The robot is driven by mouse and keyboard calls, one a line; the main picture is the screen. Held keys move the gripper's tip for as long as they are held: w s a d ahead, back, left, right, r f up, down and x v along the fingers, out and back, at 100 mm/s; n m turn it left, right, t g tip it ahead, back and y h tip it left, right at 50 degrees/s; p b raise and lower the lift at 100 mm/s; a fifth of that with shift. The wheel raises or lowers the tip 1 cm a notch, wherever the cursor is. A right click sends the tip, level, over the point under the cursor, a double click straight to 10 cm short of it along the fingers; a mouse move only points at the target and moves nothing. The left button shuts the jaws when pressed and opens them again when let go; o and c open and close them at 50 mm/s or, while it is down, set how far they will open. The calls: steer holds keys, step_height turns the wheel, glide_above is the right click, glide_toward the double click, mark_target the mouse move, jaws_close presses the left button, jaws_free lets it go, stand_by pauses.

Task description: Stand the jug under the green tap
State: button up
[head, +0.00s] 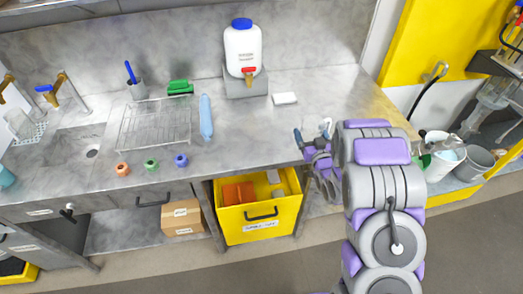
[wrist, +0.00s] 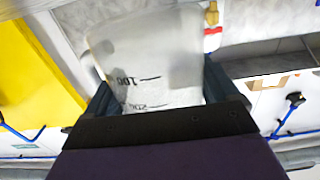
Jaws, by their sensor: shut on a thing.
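My gripper (wrist: 160,92) is shut on a translucent jug (wrist: 150,65) with black graduation marks, which stands up between the two dark fingers in the wrist view. In the head view my gripper (head: 313,135) is over the counter's front edge, right of the middle; the jug cannot be made out there. I cannot pick out a green tap. A tap with a blue handle (head: 50,90) stands by the sink at the left. A white canister with a red tap (head: 248,71) stands at the back of the counter.
White containers (head: 446,160) stand at the right. The counter between the canister and my gripper is mostly clear.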

steer(key=a+f+b, duration=0.1)
steer(key=a+b, duration=0.1)
steer(key=a, duration=1.3)
steer(key=shift+a+f, duration=0.15)
steer(key=shift+a, duration=0.1)
